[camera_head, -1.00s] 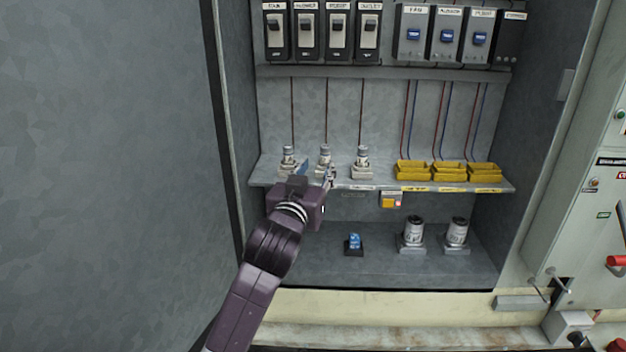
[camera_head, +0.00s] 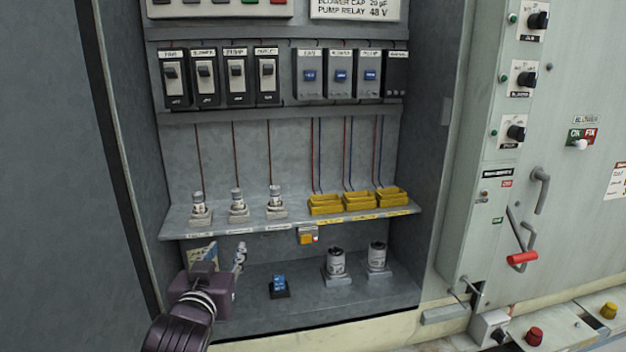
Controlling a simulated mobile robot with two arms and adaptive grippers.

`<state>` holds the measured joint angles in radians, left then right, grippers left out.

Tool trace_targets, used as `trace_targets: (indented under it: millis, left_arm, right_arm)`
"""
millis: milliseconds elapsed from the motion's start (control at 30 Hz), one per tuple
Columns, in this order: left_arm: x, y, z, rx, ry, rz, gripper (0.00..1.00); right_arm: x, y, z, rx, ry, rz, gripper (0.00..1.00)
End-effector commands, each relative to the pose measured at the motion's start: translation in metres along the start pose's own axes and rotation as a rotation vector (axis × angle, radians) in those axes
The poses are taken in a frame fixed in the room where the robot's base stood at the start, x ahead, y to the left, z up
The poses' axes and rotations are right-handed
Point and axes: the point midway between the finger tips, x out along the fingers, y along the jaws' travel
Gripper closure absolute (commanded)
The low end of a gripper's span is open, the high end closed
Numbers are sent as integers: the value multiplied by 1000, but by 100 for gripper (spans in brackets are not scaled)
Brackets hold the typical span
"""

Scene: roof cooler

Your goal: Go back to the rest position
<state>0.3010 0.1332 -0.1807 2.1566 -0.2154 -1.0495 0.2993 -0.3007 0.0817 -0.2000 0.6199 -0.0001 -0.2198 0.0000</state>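My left gripper (camera_head: 222,254) is at the lower left of the head view, in front of the cabinet's lower part and below the shelf's front edge. Its two fingers stand apart with nothing visible between them. The shelf (camera_head: 350,222) carries three small grey-white cylinders in holders: left (camera_head: 199,204), middle (camera_head: 237,202) and right (camera_head: 274,200). All three stand upright, apart from the gripper. My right gripper is not in view.
Yellow trays (camera_head: 326,206) sit on the shelf's right half. Below stand a blue part on a black base (camera_head: 279,287) and two capacitor-like cans (camera_head: 336,263) (camera_head: 377,257). The cabinet's left side panel (camera_head: 50,180) is close to my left arm. A red-handled lever (camera_head: 522,258) sticks out at right.

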Motion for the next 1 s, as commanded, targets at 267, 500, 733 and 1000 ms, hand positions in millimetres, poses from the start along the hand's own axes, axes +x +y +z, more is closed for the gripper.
trace_targets:
  millis: [267, 500, 733, 1000]
  left_arm:
    - [-87, -4, 196, 70, -457, 39, 66]
    - [-198, -7, 309, 129, -804, 103, 66]
    - [-287, -9, 362, 165, -1033, 163, 66]
    - [-305, -7, 420, 180, -1136, 191, 66]
  right_arm:
    - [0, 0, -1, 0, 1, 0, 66]
    - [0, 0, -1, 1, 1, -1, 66]
    - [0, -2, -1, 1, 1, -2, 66]
    - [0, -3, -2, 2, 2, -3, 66]
